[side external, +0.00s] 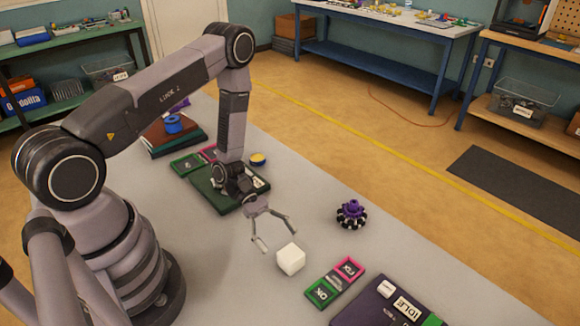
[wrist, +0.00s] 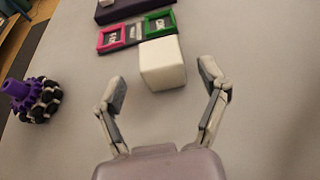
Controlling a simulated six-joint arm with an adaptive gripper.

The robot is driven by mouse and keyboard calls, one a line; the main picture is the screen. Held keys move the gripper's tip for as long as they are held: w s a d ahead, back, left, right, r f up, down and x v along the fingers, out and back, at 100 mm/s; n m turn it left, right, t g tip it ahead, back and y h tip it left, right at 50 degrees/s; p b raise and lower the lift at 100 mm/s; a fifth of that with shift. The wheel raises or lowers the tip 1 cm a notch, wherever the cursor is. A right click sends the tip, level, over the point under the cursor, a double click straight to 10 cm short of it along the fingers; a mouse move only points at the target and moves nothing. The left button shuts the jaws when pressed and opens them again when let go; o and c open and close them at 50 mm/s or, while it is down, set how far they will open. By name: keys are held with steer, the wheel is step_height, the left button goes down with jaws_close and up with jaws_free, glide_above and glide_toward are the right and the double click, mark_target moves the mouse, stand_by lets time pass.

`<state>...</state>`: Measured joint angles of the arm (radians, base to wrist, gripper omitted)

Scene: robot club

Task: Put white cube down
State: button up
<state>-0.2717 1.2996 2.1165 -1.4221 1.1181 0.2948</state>
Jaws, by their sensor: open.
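The white cube (side external: 290,259) rests on the grey table near the middle of the side external view. It also shows in the wrist view (wrist: 162,63), just beyond the fingertips and between their lines. My gripper (side external: 273,232) is open and empty, its two fingers spread wide. In the wrist view my gripper (wrist: 163,80) has one finger on each side, with a clear gap from the cube. The fingers do not appear to touch the cube.
A purple and black wheel (side external: 351,214) stands on the table (side external: 215,285) to the cube's right. Green and pink framed tiles (side external: 335,282) lie near the cube, before a dark purple board (side external: 375,308). A dark green board (side external: 222,195) lies behind my gripper. Bare table surrounds the cube.

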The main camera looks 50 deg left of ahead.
steer(key=v, duration=0.7)
steer(key=shift+a, duration=0.1)
step_height(320, 180, up, 21)
steer(key=s+m+g+y, duration=0.25)
steer(key=m+y, duration=0.35)
steer(key=m, duration=0.5)
steer(key=s+a+r+m+t+y, duration=0.3)
steer(key=s+r+m+t+y, duration=0.4)
steer(key=s+r, duration=0.4)
steer(key=shift+s+r+t, duration=0.4)
steer(key=shift+r+t, duration=0.15)
steer(key=shift+r, duration=1.05)
